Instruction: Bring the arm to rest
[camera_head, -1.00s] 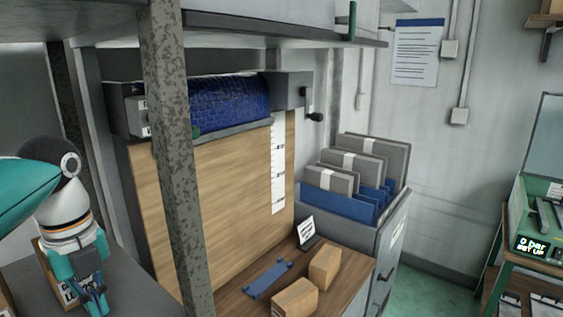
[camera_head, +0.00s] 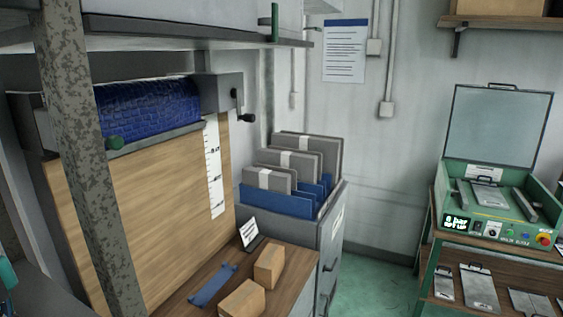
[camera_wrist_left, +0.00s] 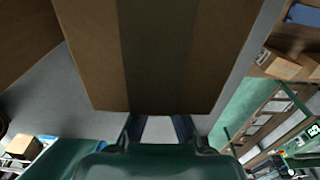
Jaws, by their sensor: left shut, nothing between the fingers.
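My left gripper (camera_wrist_left: 158,128) shows in the left wrist view as two dark blue fingers at the lower middle. It is shut and holds nothing. A large brown cardboard box (camera_wrist_left: 95,60) with a darker tape-like band fills the upper middle, beyond the fingertips; whether they touch it I cannot tell. In the head view only a sliver of teal, probably my left arm (camera_head: 7,272), shows at the left edge. My right arm and gripper are not in view.
A speckled post (camera_head: 75,130) and shelf stand at the left. A bench with two small boxes (camera_head: 270,265) and a blue strip (camera_head: 213,284) lies beside a file cabinet (camera_head: 330,235). A green press machine (camera_head: 497,205) stands on a table at the right. Green floor between is clear.

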